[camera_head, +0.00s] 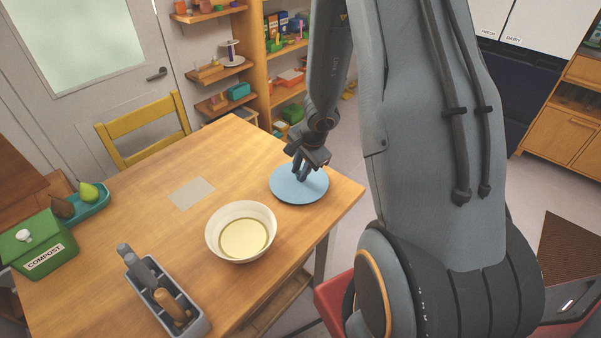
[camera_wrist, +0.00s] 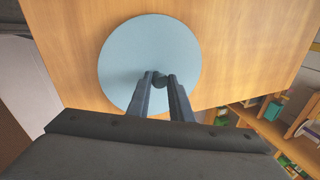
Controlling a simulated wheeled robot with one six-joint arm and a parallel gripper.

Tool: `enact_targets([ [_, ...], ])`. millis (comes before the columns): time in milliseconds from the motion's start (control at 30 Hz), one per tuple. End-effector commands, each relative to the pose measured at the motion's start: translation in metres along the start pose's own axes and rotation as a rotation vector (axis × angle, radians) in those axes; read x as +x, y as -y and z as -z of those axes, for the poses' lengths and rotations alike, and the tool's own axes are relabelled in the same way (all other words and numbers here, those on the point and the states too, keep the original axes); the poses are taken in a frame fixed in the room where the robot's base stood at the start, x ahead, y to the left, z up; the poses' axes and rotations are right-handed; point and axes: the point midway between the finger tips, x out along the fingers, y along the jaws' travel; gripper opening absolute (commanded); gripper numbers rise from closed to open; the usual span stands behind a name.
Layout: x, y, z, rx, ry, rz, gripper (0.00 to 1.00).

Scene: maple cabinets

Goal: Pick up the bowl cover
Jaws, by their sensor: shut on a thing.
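The bowl cover (camera_head: 299,190) is a flat light-blue disc near the table's right end in the head view. It also fills the upper middle of the wrist view (camera_wrist: 140,48), with a small dark knob (camera_wrist: 160,80) at its centre. My gripper (camera_head: 300,176) is over the middle of the cover, pointing down. In the wrist view its two fingers (camera_wrist: 162,84) are shut on the knob. The cover looks level; I cannot tell whether it touches the table. A cream bowl (camera_head: 241,232) stands open to the left of the cover and nearer to me.
The wooden table (camera_head: 150,215) holds a paper sheet (camera_head: 192,193), a grey utensil caddy (camera_head: 172,300), a green compost box (camera_head: 38,245) and a teal tray (camera_head: 92,207) with pears. A yellow chair (camera_head: 143,130) stands behind. The table is clear between the sheet and the cover.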

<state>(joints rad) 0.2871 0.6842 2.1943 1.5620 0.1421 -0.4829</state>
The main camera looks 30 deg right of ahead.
Motion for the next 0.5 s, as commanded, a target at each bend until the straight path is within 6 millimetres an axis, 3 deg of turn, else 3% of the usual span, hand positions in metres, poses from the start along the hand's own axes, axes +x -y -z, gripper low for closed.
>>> enact_targets([
  [500,-0.071,0.021,0.000,-0.003,-0.001,0.001,0.00],
])
